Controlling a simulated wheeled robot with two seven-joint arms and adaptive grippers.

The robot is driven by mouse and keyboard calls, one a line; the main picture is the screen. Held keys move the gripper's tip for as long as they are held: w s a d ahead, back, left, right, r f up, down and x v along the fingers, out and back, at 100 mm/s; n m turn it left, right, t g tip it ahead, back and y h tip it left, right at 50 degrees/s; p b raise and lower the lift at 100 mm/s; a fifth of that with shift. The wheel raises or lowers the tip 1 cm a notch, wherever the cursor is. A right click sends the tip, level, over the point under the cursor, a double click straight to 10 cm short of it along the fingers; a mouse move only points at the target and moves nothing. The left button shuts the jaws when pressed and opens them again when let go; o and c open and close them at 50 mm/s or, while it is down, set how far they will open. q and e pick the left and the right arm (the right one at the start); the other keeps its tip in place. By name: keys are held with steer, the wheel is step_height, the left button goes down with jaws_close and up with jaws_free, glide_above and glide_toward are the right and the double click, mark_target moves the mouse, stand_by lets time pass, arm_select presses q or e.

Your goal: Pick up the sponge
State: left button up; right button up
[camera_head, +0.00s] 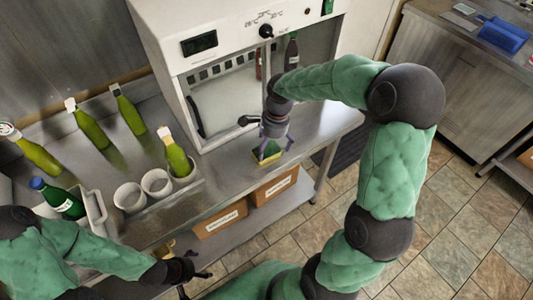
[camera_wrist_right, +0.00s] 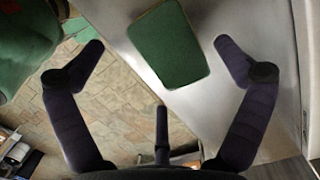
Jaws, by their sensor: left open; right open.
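The sponge (camera_head: 267,154) lies on the steel counter in front of the white cabinet, near the counter's front edge. It has a green top and a yellow side. In the right wrist view the sponge (camera_wrist_right: 169,43) shows its green face between the spread fingers, beyond their tips. My right gripper (camera_head: 272,146) is open directly above the sponge and partly covers it in the head view. In the wrist view my right gripper (camera_wrist_right: 160,55) holds nothing. My left gripper (camera_head: 197,281) is open and empty at the lower left, in front of the counter.
The white cabinet (camera_head: 179,22) stands open behind the sponge with bottles inside. A caddy with white cups (camera_head: 130,198) and a green bottle (camera_head: 178,158) stands to the left. Cardboard boxes (camera_head: 220,218) sit on the shelf below. A blue bin (camera_head: 503,36) is far right.

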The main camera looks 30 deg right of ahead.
mark_target(269, 152)
steer(key=shift+w+a+f+b, duration=0.15)
steer(key=shift+f+b, duration=0.3)
steer(key=shift+f, duration=1.25)
steer(key=shift+f, duration=0.25)
steer(key=c, duration=0.7)
steer(key=shift+a, duration=0.1)
